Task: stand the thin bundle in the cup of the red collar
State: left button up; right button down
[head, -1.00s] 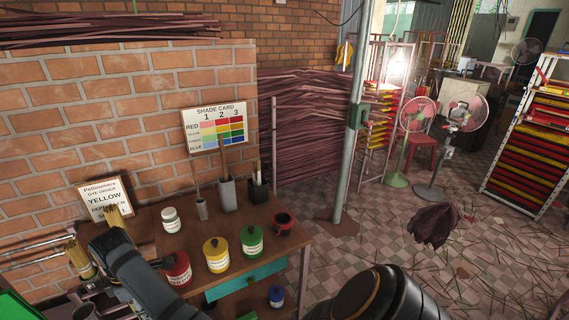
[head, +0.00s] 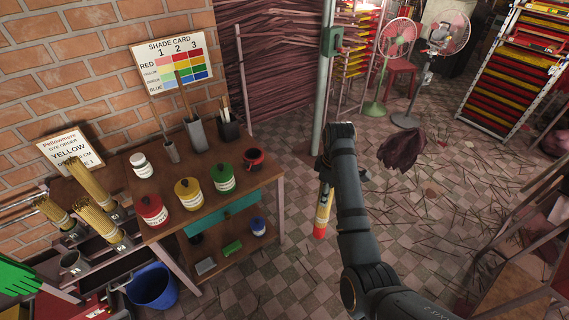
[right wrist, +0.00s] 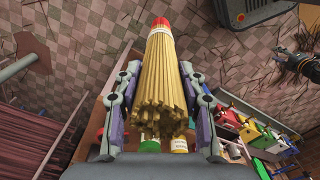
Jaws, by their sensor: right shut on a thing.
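My right gripper (head: 330,172) is shut on a bundle of yellow sticks (head: 324,205), held clear of the floor, right of the table. The bundle has a pale band and a red lower end. In the right wrist view both jaws (right wrist: 158,95) flank the bundle (right wrist: 157,75), with its red end (right wrist: 161,22) farthest away. Several yellow bundles (head: 97,222) stand tilted in cups at the left. A grey cup (head: 72,262) there looks empty. I cannot make out a red collar on any cup. A dark jointed shape (right wrist: 295,66) looks like my left gripper; its jaws are unclear.
A blue bucket (head: 153,287) is below left. A grey-green post (head: 324,90) stands behind the gripper.

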aim_at(248, 162)
jog(key=i+j, duration=0.1)
jog(key=j, duration=0.3)
jog(key=i+j, duration=0.1)
jog(key=j, duration=0.3)
jog(key=i+j, duration=0.1)
jog(key=j, duration=0.3)
jog(key=i+j, duration=0.1)
jog(key=j, duration=0.3)
